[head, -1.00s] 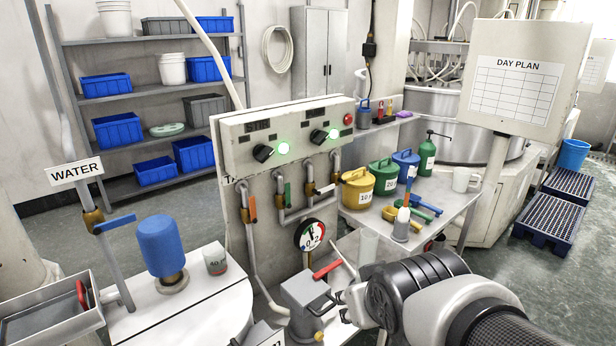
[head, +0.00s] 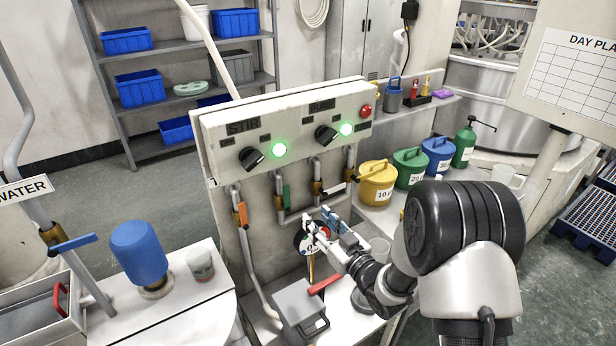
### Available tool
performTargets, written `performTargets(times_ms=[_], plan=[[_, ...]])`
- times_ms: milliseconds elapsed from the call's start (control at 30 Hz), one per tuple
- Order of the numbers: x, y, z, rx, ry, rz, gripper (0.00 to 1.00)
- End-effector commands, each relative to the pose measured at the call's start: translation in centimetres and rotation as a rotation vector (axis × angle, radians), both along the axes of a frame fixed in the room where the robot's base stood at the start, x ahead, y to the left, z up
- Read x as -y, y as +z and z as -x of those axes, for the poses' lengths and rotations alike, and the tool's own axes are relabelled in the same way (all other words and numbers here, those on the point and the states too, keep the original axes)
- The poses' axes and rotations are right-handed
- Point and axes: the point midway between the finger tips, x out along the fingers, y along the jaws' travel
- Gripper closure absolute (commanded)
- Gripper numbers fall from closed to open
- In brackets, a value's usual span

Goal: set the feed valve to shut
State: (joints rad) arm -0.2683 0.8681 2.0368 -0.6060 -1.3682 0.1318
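No readable label marks which valve is the feed valve. On the pipes under the control box, an orange handle (head: 240,215) and a green handle (head: 286,196) point down along their pipes. A white handle (head: 334,190) lies slanted across the pipework. A red lever (head: 326,284) sits low, above a grey box. A blue lever (head: 73,243) is on the pipe by the WATER sign. My gripper (head: 320,218) is in front of the round gauge (head: 304,240), below the white handle. Its fingers look apart, with nothing seen between them. The gauge is partly hidden.
The control box (head: 285,125) has two black knobs and two lit green lamps. A blue-capped cylinder (head: 138,252) and a cup (head: 200,264) stand on the left table. Yellow (head: 377,184), green and blue pots stand right of the panel. My arm hides part of their bench.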

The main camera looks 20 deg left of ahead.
Motion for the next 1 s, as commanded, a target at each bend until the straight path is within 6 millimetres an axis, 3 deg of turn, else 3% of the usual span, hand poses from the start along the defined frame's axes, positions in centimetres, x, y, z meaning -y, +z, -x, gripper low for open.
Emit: performTargets(times_ms=[167,800,1000], plan=[[-1.3,-0.1,-0.7,0.006,0.009,-0.008,0.62],[-11.2,-0.2,-9.3,0.005,0.005,-0.007,0.62],[-12.8,-0.2,-10.7,0.004,0.004,-0.007,0.62]])
